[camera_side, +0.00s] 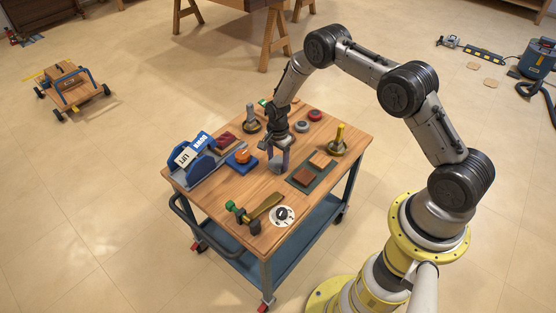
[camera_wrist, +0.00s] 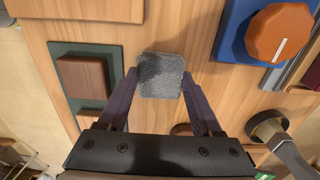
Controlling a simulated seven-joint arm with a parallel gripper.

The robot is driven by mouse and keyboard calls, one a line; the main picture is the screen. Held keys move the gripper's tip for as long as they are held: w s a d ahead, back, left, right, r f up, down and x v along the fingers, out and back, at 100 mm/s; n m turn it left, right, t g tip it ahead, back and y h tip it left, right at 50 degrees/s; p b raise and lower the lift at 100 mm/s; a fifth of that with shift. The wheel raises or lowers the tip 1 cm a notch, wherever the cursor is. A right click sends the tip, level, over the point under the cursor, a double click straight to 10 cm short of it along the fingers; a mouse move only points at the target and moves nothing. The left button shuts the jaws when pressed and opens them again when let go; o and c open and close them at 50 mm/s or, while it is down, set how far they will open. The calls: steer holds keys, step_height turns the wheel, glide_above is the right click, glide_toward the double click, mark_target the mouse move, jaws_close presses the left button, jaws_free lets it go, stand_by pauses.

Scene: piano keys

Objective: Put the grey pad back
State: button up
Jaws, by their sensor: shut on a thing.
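My gripper (camera_side: 278,165) is over the middle of the wooden cart top, pointing down. In the wrist view its two purple-grey fingers (camera_wrist: 160,85) are shut on the grey pad (camera_wrist: 160,75), a rough, rounded square block held between the tips. In the side view the pad is mostly hidden by the fingers. I cannot tell whether the pad touches the wood below. A dark green board (camera_side: 290,180) lies to the right of the gripper in the side view. It carries a dark brown block (camera_side: 303,177) and a lighter brown block (camera_side: 320,159). The board also shows in the wrist view (camera_wrist: 60,50).
A blue base with an orange knob (camera_side: 241,157) is left of the gripper, beside a blue switch stand (camera_side: 194,152). A brass lever (camera_side: 262,207) and white dial (camera_side: 282,215) are at the front. A yellow-handled post (camera_side: 339,140) and round buttons (camera_side: 315,115) stand behind.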

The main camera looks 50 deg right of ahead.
steer(key=shift+f, duration=0.15)
steer(key=o, duration=1.2)
